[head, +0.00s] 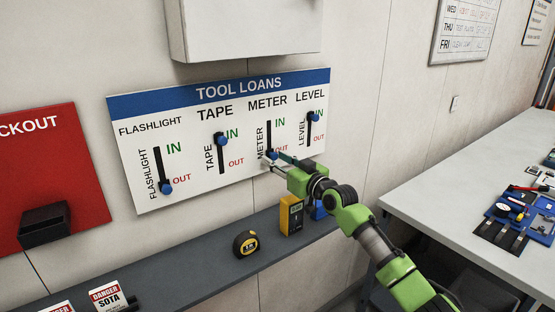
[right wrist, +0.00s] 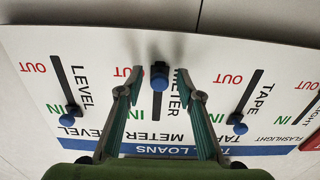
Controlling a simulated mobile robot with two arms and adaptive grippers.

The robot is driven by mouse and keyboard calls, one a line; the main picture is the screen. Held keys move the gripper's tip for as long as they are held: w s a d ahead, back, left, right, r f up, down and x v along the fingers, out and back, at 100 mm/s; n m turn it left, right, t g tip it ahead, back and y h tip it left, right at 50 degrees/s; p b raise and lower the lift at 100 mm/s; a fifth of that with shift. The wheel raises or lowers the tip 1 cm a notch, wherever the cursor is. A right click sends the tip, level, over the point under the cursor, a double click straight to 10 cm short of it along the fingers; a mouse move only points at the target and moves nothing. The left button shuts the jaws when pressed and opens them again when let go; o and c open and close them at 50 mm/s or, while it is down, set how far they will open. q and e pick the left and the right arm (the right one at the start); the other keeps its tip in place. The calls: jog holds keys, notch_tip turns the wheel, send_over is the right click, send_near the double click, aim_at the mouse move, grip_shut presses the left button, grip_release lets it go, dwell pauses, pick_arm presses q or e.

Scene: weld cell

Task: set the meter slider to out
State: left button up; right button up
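The meter slider (head: 271,154) has a blue knob in a dark upright slot on the white tool loans board (head: 200,190). In the head view the knob sits at the low end of the slot, beside the red OUT. My right gripper (head: 278,163) is at the board by this knob and partly covers the area around it. In the right wrist view, which is upside down, the meter knob (right wrist: 158,82) stands between the two fingertips of my right gripper (right wrist: 158,74). The fingers are open, with a gap on each side of it. My left gripper is not in view.
The flashlight knob (head: 166,188) is low by OUT; the tape knob (head: 220,139) and level knob (head: 314,116) are high by IN. Below, a grey shelf (head: 190,285) bears a tape measure (head: 246,243) and a yellow meter (head: 291,214). A white cabinet (head: 250,28) hangs above.

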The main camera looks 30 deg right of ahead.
jog(key=shift+r, duration=0.15)
jog(key=s+d, duration=0.1)
jog(key=s, duration=1.1)
jog(key=shift+d, duration=0.35)
